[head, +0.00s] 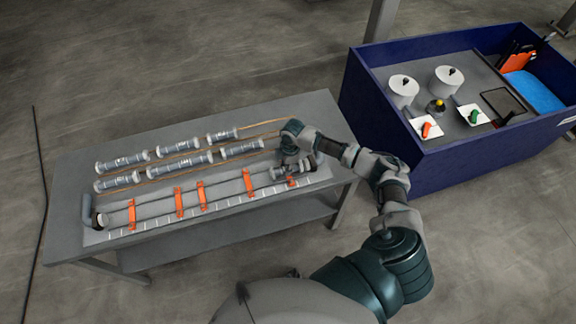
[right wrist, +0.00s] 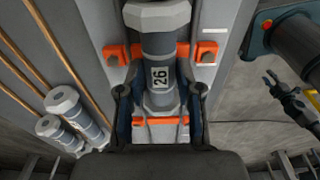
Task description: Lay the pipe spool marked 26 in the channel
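The pipe spool marked 26 (right wrist: 160,48) is a grey cylinder with pale collars and a white label. In the right wrist view it lies lengthwise between the fingers of my right gripper (right wrist: 160,108), over an orange bracket (right wrist: 117,55). Narrow gaps seem to show between the finger pads and the spool. In the head view my right gripper (head: 297,163) is at the right end of the channel (head: 222,197) and partly hides the spool. A dark claw-like part (right wrist: 274,90) in the right wrist view may be my left gripper; its opening is unclear.
Several other spools (head: 181,164) lie in two rows behind the channel, beside copper rods (right wrist: 25,58). Orange brackets (head: 179,202) cross the channel, with a pipe fitting (head: 100,219) at its left end. A blue bin (head: 440,165) stands right of the grey table (head: 75,192).

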